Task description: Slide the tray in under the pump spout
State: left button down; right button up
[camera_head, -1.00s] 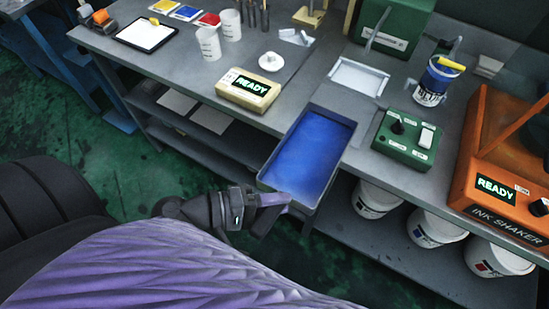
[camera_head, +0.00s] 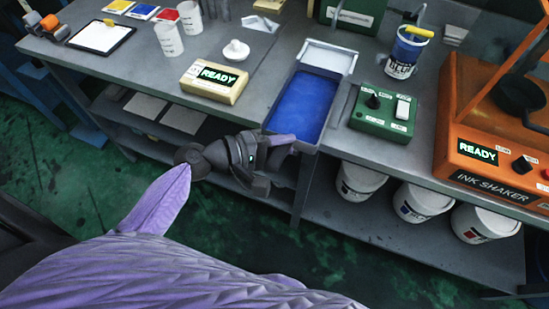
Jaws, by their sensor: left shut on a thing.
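The tray (camera_head: 334,112) is a dark grey, open rectangle with a blue inside. It lies on the bench with its near end over the front edge. Its far end meets or overlaps a shallow white pan (camera_head: 325,57); I cannot tell which. My left gripper (camera_head: 287,140) is shut on the tray's near end. A green machine (camera_head: 352,14) stands behind the white pan, cut off by the top of the view. My right gripper is out of view.
A green control box (camera_head: 383,112) stands close to the tray's right. A blue-labelled can (camera_head: 405,55) stands behind it, and an orange ink shaker (camera_head: 470,110) is further right. A cream READY box (camera_head: 214,81) is left of the tray. White buckets (camera_head: 360,181) stand below.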

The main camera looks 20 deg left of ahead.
aim_at(304, 107)
pick_arm(q)
jog(key=w, duration=0.2)
jog(key=w+b, duration=0.1)
jog(key=w, duration=0.1)
jog(key=w+b, duration=0.1)
jog(key=w, duration=0.1)
jog(key=shift+d+f, duration=0.1)
jog(key=shift+f, duration=0.25)
jog(key=w+b, duration=0.1)
jog(key=w, duration=0.1)
jog(key=w+b, duration=0.3)
jog(key=shift+w+d+f, duration=0.1)
jog(key=shift+w+f, duration=0.2)
jog(key=shift+w, duration=0.05)
jog(key=shift+w+b, duration=0.4)
jog(key=shift+w, duration=0.3)
jog(key=shift+w+r, duration=0.15)
jog(key=shift+w, duration=0.1)
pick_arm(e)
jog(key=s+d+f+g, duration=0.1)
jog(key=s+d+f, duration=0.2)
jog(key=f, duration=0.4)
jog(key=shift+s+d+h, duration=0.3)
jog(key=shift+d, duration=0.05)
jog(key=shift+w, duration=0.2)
